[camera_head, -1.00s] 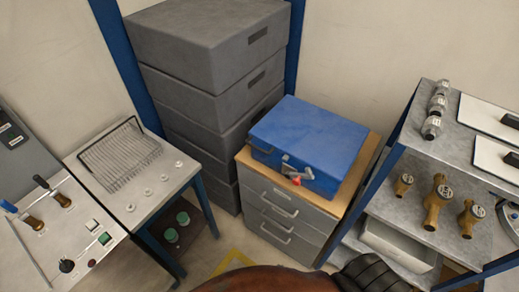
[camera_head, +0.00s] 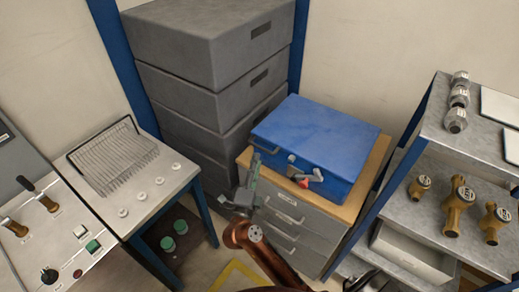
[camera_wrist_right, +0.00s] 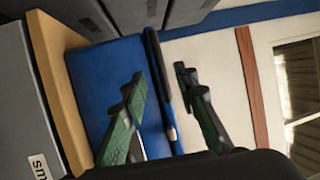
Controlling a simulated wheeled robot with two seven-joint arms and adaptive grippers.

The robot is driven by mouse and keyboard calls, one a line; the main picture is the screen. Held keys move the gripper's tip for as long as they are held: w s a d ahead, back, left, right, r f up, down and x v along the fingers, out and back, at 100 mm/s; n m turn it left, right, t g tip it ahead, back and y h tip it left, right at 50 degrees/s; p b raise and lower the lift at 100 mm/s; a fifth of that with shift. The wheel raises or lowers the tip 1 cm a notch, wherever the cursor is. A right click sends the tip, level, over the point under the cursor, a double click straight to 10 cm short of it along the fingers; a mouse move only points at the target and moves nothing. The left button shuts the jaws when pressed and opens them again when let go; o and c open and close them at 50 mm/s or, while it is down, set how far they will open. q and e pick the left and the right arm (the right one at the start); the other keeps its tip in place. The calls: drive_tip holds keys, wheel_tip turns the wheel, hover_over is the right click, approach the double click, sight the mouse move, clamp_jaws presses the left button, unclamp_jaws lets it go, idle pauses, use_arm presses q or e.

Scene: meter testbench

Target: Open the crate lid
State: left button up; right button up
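The blue crate (camera_head: 325,135) sits on the wooden top of a drawer cabinet, its lid shut. A latch with a red tip (camera_head: 304,181) is on its front, and a metal handle (camera_head: 263,145) is at its left front corner. My right gripper (camera_head: 254,168) is just in front of the crate's left front corner, below that handle. In the right wrist view, its green fingers (camera_wrist_right: 160,76) are apart, with the crate (camera_wrist_right: 92,75) behind them and a dark bar along its edge in the gap. I cannot tell whether they touch it.
Grey stacked boxes (camera_head: 210,70) stand close behind and left of the crate. A metal shelf (camera_head: 400,210) with brass meters (camera_head: 459,205) is to the right. A bench with a wire rack (camera_head: 112,155) is at left.

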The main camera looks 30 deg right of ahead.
sight(260, 148)
drive_tip(key=x, duration=0.7)
drive_tip(key=shift+w+d, duration=0.1)
drive_tip(key=shift+w, duration=0.05)
drive_tip(key=shift+c, duration=0.7)
clamp_jaws()
